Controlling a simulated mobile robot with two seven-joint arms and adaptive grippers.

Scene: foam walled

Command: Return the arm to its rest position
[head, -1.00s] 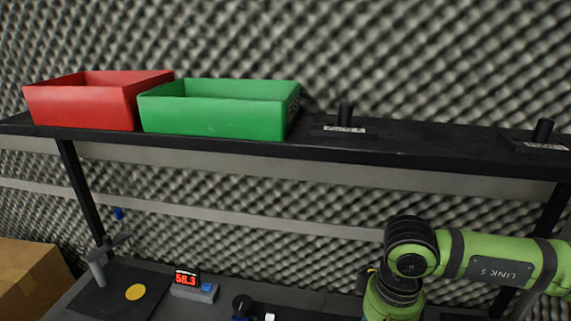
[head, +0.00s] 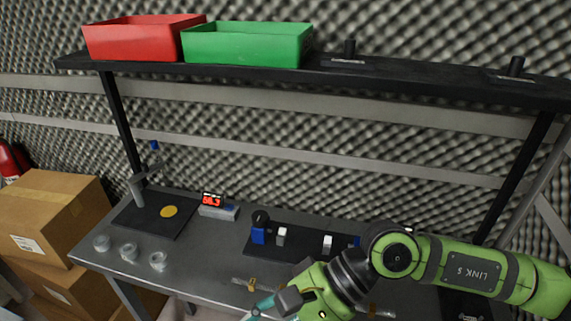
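My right arm (head: 465,268) is green and comes in from the right. It reaches across the front right of the grey workbench, and its elbow is bent. Its lower end runs down to the bottom edge, where a dark and teal part shows. I cannot make out the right gripper's fingers there. My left arm and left gripper are not in view.
A black shelf (head: 420,82) above the bench (head: 205,256) holds a red bin (head: 140,42) and a green bin (head: 245,48). Three clear round dishes (head: 128,252) stand at the bench's front left, near a black mat (head: 150,222). Cardboard boxes (head: 62,212) are stacked at left.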

